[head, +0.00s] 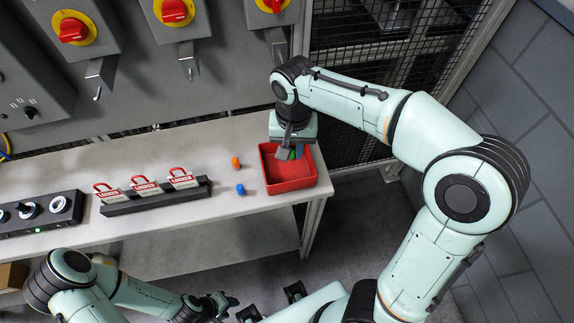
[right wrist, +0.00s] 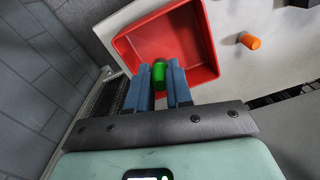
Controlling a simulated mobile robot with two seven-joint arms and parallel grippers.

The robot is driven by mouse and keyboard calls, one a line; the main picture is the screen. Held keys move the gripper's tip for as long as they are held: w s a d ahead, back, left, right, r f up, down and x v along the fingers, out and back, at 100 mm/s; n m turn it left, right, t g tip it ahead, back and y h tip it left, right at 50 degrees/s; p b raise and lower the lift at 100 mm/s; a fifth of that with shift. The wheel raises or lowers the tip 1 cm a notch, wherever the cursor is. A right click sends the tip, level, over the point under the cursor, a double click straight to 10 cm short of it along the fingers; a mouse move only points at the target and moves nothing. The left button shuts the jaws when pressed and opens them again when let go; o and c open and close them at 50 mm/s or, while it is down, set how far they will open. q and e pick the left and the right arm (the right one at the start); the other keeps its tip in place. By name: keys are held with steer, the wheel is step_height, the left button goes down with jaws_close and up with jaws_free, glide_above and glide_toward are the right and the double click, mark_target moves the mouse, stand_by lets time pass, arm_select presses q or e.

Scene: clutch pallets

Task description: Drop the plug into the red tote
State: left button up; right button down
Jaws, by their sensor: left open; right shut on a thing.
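The red tote (head: 289,185) stands at the right end of the bench; it also shows in the right wrist view (right wrist: 200,75). My right gripper (head: 291,153) is over the tote's back part, fingers pointing down. It is shut on a green plug (right wrist: 160,72), which sits between the blue fingertips (right wrist: 158,82) in the right wrist view. In that view the plug appears over the tote's inside. I cannot tell its exact height over the tote floor. My left gripper (head: 218,304) is open and empty at the bottom of the head view, in front of the bench and away from the tote.
An orange plug (head: 236,162) and a blue plug (head: 240,189) stand on the bench left of the tote. A black rack (head: 155,200) holds red padlocks farther left. Switch boxes (head: 176,18) hang on the wall behind. A mesh fence (head: 370,60) rises behind the tote.

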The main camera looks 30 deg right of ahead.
mark_target(292, 157)
step_height(292, 157, down, 4)
steer(key=b, duration=0.2)
steer(key=shift+f+b, duration=0.1)
steer(key=shift+b, duration=0.2)
arm_select(q)
steer(key=f, duration=0.1)
steer(key=s+f, duration=0.1)
steer(key=f, duration=0.1)
steer(key=shift+s+f, duration=0.25)
steer(key=shift+s, duration=0.15)
arm_select(e)
steer(key=c, duration=0.9)
jaws_free()
steer(key=shift+w, duration=0.1)
steer(key=shift+c, duration=0.2)
step_height(292, 157, up, 14)
steer(key=p, duration=0.2)
steer(key=shift+f+p, duration=0.25)
steer(key=shift+p, duration=0.1)
arm_select(q)
steer(key=w+r, duration=0.1)
steer(key=r, duration=0.2)
steer(key=shift+w, duration=0.35)
steer(key=shift+s, duration=0.1)
